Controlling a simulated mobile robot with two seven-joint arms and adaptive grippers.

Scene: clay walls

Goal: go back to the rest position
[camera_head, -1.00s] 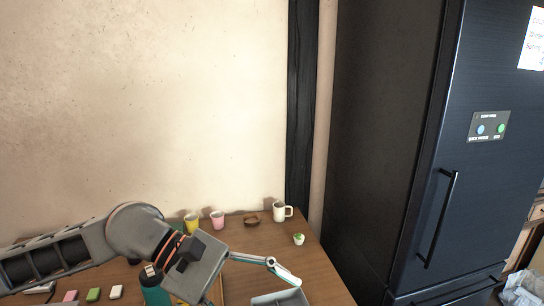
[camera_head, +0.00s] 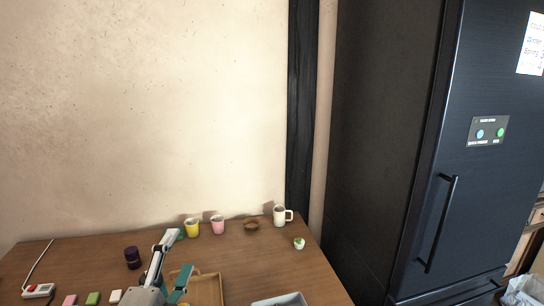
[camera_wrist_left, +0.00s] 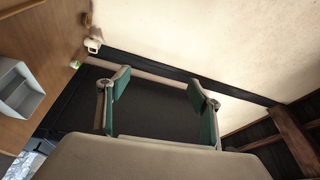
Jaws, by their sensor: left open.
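My left gripper (camera_head: 174,265) shows at the bottom of the head view, low in the picture over the wooden table (camera_head: 73,262). Its fingers with green pads are spread apart and hold nothing. In the left wrist view the open fingers (camera_wrist_left: 158,88) frame the dark fridge side, with empty space between them. My right gripper is not in view.
On the table stand a yellow cup (camera_head: 192,228), pink cup (camera_head: 218,225), brown bowl (camera_head: 251,225), white mug (camera_head: 280,215), dark jar (camera_head: 132,258), wooden tray (camera_head: 212,290) and grey bin (camera_head: 280,300). A black fridge (camera_head: 480,80) stands right.

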